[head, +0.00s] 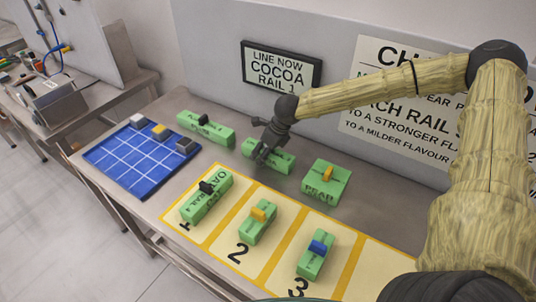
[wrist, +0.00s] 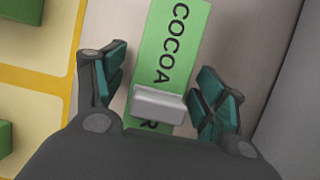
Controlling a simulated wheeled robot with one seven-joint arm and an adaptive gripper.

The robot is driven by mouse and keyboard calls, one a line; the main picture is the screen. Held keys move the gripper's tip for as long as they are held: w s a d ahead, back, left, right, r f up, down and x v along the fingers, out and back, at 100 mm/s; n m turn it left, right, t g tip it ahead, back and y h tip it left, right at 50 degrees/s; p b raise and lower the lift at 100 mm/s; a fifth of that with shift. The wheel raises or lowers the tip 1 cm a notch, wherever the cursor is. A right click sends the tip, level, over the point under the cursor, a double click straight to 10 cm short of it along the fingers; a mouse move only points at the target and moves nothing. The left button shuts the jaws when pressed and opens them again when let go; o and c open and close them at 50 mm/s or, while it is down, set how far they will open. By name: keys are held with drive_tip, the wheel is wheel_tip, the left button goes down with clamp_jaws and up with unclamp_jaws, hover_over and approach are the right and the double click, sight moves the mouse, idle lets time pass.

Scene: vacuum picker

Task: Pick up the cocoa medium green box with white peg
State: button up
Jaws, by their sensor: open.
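A green box (wrist: 176,45) marked COCOA lies on the table's back part, with a whitish-grey peg (wrist: 158,104) across its top. In the head view the same box (head: 283,160) is partly hidden by my gripper, and its peg cannot be made out. My gripper (head: 264,151) is over this box, pointing down. In the wrist view my gripper (wrist: 165,82) is open, with one finger on each side of the box and peg. Gaps show between the fingers and the box, and nothing is held.
Green boxes stand near: black-pegged (head: 208,130) to the left, orange-pegged (head: 330,190) to the right. Yellow-bordered bays in front hold boxes with black (head: 205,203), orange (head: 255,228) and blue (head: 310,266) pegs. A blue gridded tray (head: 130,165) lies left. A wall rises behind.

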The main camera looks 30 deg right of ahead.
drive_tip(key=shift+c, duration=0.4)
drive_tip(key=c, duration=1.1)
drive_tip(key=shift+r, duration=0.1)
